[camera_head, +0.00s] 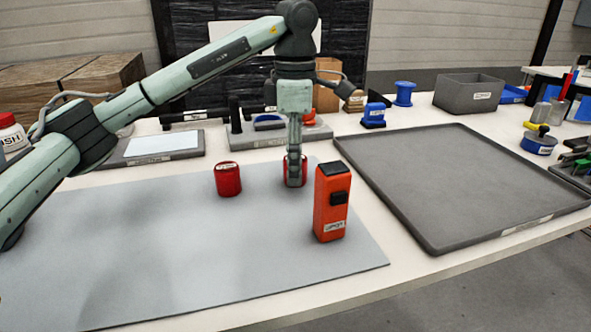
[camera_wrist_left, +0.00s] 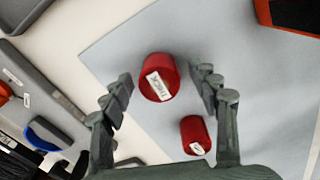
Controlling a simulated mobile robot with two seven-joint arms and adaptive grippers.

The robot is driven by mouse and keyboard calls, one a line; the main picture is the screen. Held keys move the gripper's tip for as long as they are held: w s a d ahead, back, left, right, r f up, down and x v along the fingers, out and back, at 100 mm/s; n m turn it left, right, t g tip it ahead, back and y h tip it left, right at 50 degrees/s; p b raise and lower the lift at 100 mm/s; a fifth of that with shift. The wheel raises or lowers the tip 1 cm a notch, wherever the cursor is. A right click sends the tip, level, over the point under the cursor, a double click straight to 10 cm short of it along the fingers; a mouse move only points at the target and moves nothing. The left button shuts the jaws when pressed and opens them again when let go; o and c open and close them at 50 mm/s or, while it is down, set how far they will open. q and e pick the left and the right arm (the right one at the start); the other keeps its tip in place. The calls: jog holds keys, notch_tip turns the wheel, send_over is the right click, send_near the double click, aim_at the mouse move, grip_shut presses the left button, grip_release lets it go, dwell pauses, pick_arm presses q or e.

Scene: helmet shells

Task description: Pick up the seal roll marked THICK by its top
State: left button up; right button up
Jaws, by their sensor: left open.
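The red seal roll marked THICK (camera_wrist_left: 158,78) lies between the spread fingers of my left gripper (camera_wrist_left: 165,88) in the left wrist view, its label facing the camera. In the head view this roll (camera_head: 303,173) stands on the grey mat, mostly hidden behind my left gripper (camera_head: 294,182), which points straight down at it. My left gripper is open. A gap shows between the fingers and the roll in the wrist view. A second red roll (camera_head: 228,179) stands on the mat to the left; its label is unreadable in the wrist view (camera_wrist_left: 194,134). My right gripper is out of view.
An orange-red box (camera_head: 331,202) with a black top stands close to the right of the gripper. A large empty dark tray (camera_head: 470,185) is further right. A grey fixture (camera_head: 275,137) is behind. The mat's front left (camera_head: 150,270) is clear.

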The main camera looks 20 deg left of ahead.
pick_arm(q)
jog(key=shift+f, duration=0.2)
jog(key=c, duration=1.2)
jog(key=shift+o, duration=0.2)
